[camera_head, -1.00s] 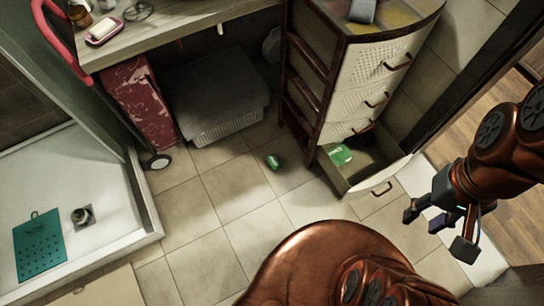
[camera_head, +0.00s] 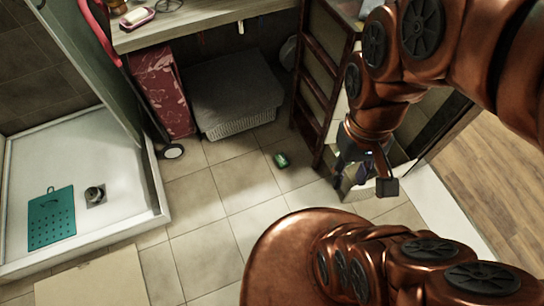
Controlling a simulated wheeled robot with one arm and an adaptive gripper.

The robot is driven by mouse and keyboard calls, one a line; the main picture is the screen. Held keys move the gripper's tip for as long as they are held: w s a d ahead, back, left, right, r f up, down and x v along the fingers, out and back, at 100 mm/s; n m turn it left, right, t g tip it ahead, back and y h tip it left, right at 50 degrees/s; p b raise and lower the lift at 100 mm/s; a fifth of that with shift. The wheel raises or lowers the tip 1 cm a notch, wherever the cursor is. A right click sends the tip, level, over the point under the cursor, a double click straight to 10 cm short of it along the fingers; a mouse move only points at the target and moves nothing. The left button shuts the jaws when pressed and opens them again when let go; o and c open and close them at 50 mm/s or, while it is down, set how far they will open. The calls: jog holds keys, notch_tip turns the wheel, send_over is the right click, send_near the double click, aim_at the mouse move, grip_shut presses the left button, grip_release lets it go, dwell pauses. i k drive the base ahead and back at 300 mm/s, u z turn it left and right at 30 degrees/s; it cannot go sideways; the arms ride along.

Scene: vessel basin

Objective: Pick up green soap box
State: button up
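My arm and gripper now cover most of the drawer, and the bright green box in the drawer in the earlier view is hidden.
The cabinet (camera_head: 322,82) stands beside a grey lidded basket (camera_head: 236,92). A counter (camera_head: 185,22) with a pink soap dish (camera_head: 137,18) is at the top left. A shower tray (camera_head: 120,190) with a teal mat (camera_head: 51,217) is at left.

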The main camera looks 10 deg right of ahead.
aim_at(280, 159)
jog(key=u, duration=2.6)
jog(key=i, duration=0.95)
jog(key=z, duration=2.1)
